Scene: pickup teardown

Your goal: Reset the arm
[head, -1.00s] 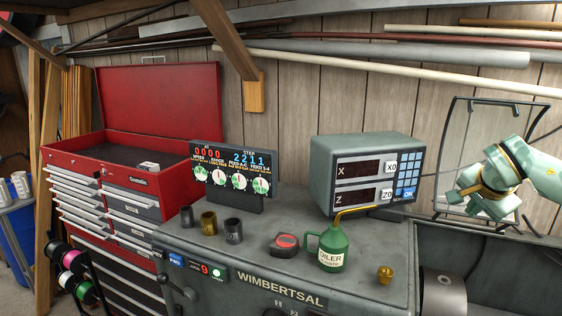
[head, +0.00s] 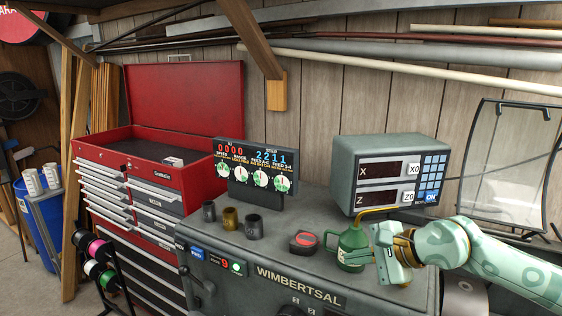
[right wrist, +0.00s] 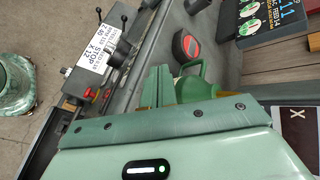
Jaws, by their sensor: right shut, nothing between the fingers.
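My right gripper (head: 385,258) is shut and empty over the lathe headstock top. In the head view it stands just right of the green oiler can (head: 350,248) and covers part of its right side. In the right wrist view the shut fingers (right wrist: 157,88) show beside the can's green body (right wrist: 195,88); I cannot tell whether they touch it. The oiler stands upright, its yellow spout rising to the right. My left gripper is in neither view.
A red tape measure (head: 304,241) and three small cups, one the brass cup (head: 230,218), stand left of the oiler. Behind are the readout box (head: 370,150) and the control display (head: 256,180). A red tool chest (head: 150,165) stands left. The headstock's front middle (head: 270,255) is clear.

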